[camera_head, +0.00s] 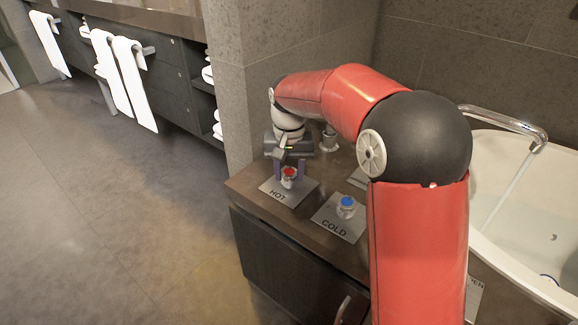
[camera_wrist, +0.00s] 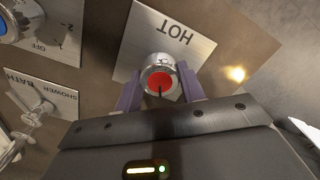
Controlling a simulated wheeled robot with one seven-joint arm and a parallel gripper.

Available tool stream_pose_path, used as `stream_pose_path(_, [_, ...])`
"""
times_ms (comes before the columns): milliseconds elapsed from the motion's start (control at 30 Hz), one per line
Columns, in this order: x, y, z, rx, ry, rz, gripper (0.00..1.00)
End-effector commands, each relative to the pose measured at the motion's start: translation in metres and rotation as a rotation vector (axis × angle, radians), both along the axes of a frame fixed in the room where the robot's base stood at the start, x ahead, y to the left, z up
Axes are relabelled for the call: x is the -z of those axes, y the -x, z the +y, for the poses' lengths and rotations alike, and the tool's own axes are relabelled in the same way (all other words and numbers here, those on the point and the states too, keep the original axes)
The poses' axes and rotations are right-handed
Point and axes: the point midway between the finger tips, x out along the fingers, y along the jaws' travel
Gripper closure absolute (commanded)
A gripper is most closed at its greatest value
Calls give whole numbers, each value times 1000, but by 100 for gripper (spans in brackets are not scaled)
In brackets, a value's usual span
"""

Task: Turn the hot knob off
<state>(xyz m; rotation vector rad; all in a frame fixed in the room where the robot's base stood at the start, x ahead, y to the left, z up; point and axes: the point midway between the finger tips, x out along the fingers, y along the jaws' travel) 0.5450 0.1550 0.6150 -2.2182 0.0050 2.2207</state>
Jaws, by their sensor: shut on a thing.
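The hot knob (camera_head: 289,176) is a chrome knob with a red top on a metal plate marked HOT (camera_head: 272,194), on the dark counter. In the wrist view the hot knob (camera_wrist: 160,80) shows a dark pointer line on its red top. My gripper (camera_head: 288,170) points down over the hot knob. Its two purple fingers are on either side of the knob, shut on it, as the wrist view also shows with my gripper (camera_wrist: 159,88). The lettering around the knob's dial is partly hidden by the fingers, so its setting cannot be read.
The cold knob (camera_head: 347,207), with a blue top, sits on a plate marked COLD to the right. A bath/shower plate (camera_wrist: 42,92) with a chrome lever is near. Water runs from the spout (camera_head: 505,122) into the white tub (camera_head: 548,215). A tiled wall (camera_head: 232,110) stands behind.

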Motion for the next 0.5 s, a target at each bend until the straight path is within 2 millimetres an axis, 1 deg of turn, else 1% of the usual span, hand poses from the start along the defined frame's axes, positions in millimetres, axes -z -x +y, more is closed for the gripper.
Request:
stream_pose_path(33, [-3, -1, 1, 42, -1, -5, 84])
stream_pose_path(200, [-3, -1, 0, 186, -2, -5, 84])
stream_pose_path(500, [-2, -1, 0, 370, -3, -6, 84])
